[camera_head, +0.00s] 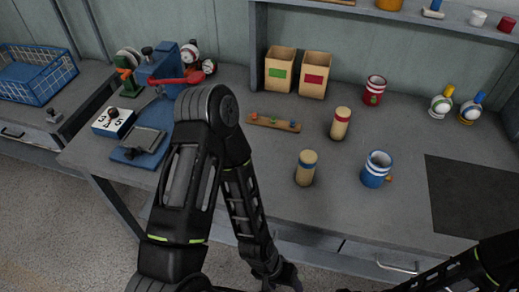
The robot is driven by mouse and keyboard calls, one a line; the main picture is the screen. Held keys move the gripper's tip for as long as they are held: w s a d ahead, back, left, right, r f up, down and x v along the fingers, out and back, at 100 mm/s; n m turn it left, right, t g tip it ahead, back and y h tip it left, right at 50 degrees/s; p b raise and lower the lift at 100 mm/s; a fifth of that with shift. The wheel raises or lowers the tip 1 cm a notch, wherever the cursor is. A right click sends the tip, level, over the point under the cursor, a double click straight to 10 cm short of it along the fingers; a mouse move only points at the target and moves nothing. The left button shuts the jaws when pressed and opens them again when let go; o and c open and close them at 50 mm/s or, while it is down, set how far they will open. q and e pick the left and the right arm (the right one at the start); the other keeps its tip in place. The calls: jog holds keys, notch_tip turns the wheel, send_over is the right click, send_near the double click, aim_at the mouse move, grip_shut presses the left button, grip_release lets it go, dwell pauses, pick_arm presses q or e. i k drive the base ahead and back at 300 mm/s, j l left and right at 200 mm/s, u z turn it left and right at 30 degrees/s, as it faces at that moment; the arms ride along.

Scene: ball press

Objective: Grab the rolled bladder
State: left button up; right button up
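No object is clearly recognisable as a rolled bladder. A blue striped cup (375,170) with a small orange nub stands right of the blue-topped roll; a red striped cup (374,92) stands behind. My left gripper (284,279) hangs low at the bottom edge, below the bench front, apart from these objects; its fingers are unclear. My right arm enters at bottom right; its gripper is not clearly in frame.
A blue press (168,66) with a red lever stands at the back left. Two tan boxes (298,74), a wooden peg strip (273,122) and two small ball-like items (455,106) stand at the back. A dark mat (475,195) lies at right. My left arm covers part of the bench.

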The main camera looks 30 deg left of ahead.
aim_at(307, 158)
jog(key=i+j+u, duration=0.2)
jog(key=u, duration=0.2)
jog(key=k, duration=0.6)
jog(key=z, duration=1.85)
jog(key=k+j, duration=0.45)
jog(key=k, duration=0.25)
